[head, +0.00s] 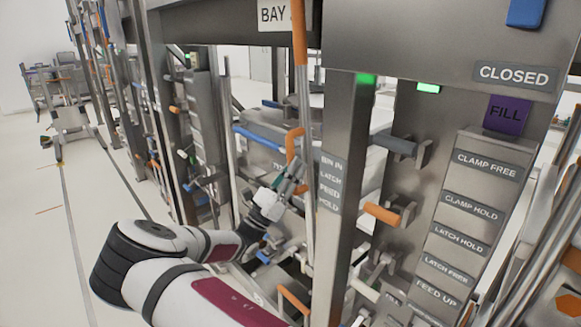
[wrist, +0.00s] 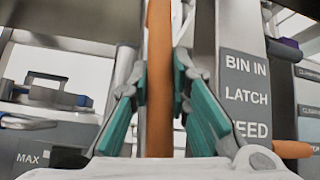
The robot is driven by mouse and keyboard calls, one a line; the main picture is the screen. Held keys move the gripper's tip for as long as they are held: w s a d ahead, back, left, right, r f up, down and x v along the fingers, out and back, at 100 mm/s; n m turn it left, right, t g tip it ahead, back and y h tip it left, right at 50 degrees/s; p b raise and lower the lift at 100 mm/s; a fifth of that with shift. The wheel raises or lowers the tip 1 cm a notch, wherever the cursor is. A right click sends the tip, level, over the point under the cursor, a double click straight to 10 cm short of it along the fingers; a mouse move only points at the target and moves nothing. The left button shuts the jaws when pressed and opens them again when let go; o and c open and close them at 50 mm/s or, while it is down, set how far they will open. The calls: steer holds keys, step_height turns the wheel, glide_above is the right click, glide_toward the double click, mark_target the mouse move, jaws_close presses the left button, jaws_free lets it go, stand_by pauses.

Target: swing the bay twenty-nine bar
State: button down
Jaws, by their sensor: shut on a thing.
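An orange bar (wrist: 159,85) stands upright through the middle of the wrist view. My gripper (wrist: 160,72), with teal-padded fingers on both sides of it, is shut on this bar. In the head view my gripper (head: 288,178) is at the lower end of an orange bent handle (head: 292,147), beside a metal post. A long orange rod (head: 299,40) hangs from above over a white sign (head: 273,15) reading "BAY"; its number is hidden. Whether this rod and the handle are one piece, I cannot tell.
A grey post carries a label (head: 330,182) reading BIN IN, LATCH, FEED, HOLD. To its right are an orange handle (head: 382,213), a dark grey handle (head: 395,145) and a CLOSED plate (head: 514,75). Green lights (head: 428,88) show above. Open floor (head: 40,230) lies left.

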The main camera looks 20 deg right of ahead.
steer(key=c, duration=1.5)
jaws_free()
steer(key=shift+f, duration=0.1)
steer(key=v, duration=1.2)
